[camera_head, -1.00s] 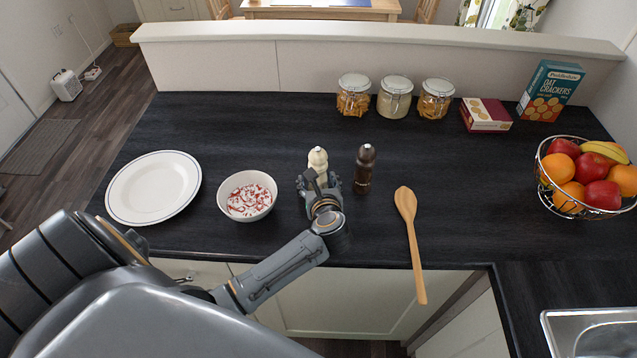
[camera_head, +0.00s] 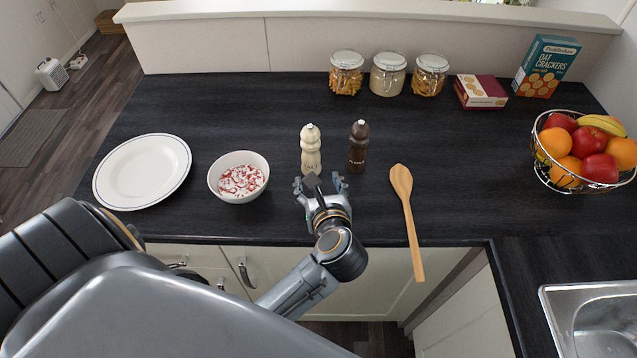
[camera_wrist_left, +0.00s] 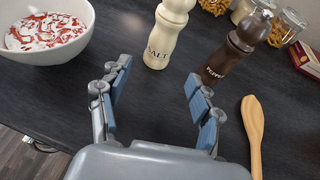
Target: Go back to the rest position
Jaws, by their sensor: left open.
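My left gripper (camera_head: 321,186) is open and empty over the front part of the dark counter. It also shows in the left wrist view (camera_wrist_left: 155,90), with its blue-padded fingers spread apart. The cream salt mill (camera_head: 310,150) stands upright just beyond the fingertips, apart from them; it also shows in the wrist view (camera_wrist_left: 165,35). The dark pepper mill (camera_head: 358,147) stands upright to its right. My right gripper is not in view.
A white bowl (camera_head: 239,178) with red and white contents and a plate (camera_head: 143,172) lie left of the gripper. A wooden spoon (camera_head: 409,225) lies to the right. Jars (camera_head: 388,75), boxes (camera_head: 545,66) and a fruit basket (camera_head: 587,184) stand farther off. A sink (camera_head: 590,310) is at lower right.

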